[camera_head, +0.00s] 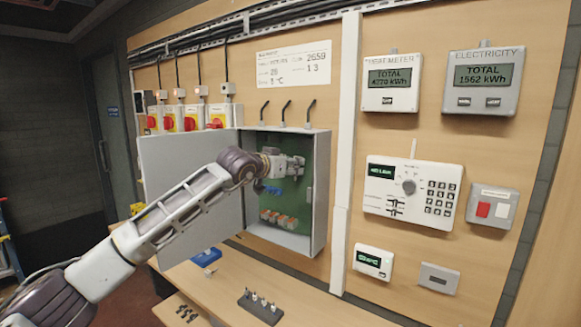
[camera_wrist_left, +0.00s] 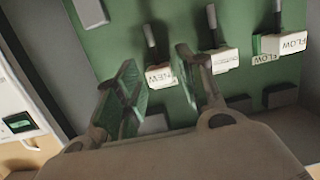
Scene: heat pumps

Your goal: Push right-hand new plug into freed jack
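The open grey cabinet (camera_head: 319,200) has a green board (camera_head: 305,185) inside. My left arm reaches into it from the left. My left gripper (camera_head: 296,165) is in front of the upper board; in the left wrist view (camera_wrist_left: 157,62) its fingers are apart. A white plug marked NEW (camera_wrist_left: 160,76), on a dark cable, shows in the gap between the fingers; contact is not clear. To its right are another white plug (camera_wrist_left: 223,61) and a plug marked FLOW (camera_wrist_left: 291,43). Grey sockets (camera_wrist_left: 155,123) sit below on the board. My right gripper is not in view.
The cabinet door (camera_head: 178,165) stands open at the left, behind my arm. Blue parts (camera_head: 268,189) and orange connectors (camera_head: 278,219) are lower in the cabinet. A dark rack (camera_head: 262,306) and a blue tray (camera_head: 206,257) are on the bench below.

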